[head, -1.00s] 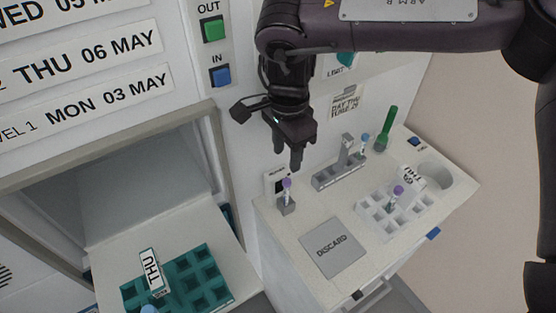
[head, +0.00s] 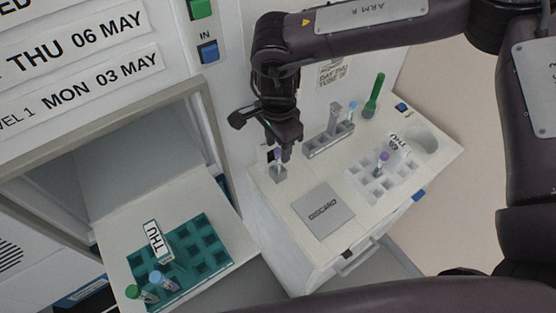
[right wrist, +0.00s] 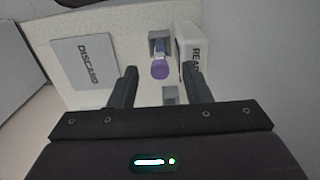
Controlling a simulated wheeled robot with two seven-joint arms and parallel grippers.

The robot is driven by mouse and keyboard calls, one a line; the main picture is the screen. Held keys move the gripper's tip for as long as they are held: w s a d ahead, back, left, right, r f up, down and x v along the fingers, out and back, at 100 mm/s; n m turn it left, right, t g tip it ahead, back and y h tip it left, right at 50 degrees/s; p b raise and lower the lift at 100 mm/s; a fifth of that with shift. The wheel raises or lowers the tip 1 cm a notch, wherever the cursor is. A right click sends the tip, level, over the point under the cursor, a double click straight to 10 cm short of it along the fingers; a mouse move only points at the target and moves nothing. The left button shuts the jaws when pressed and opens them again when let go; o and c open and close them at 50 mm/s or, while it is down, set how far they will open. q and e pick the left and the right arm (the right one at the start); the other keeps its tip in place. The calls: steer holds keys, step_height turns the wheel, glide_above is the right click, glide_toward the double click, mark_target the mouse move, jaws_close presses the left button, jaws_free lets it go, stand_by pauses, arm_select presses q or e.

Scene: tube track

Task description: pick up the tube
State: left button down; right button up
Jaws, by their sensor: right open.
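A tube with a purple cap (head: 277,155) stands in a small grey holder (head: 278,173) at the left back of the white bench. My right gripper (head: 281,146) is open and pointing down, right above this tube in the head view, and partly covers it. In the right wrist view the purple cap (right wrist: 159,70) shows just ahead of the open, empty fingers (right wrist: 160,85), between their lines. I cannot tell whether the tips have reached the cap's height. My left gripper is not in view.
A white reader box (right wrist: 192,52) stands close beside the tube. The grey DISCARD pad (head: 322,210) lies in front. A white rack (head: 365,183) holds another purple-capped tube (head: 383,157). A grey stand (head: 330,142) is nearby. A teal rack (head: 205,256) sits in the hatch at left.

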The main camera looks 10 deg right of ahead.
steer(key=c, duration=0.9)
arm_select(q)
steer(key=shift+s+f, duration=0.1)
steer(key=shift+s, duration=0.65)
arm_select(e)
steer(key=shift+r, duration=0.1)
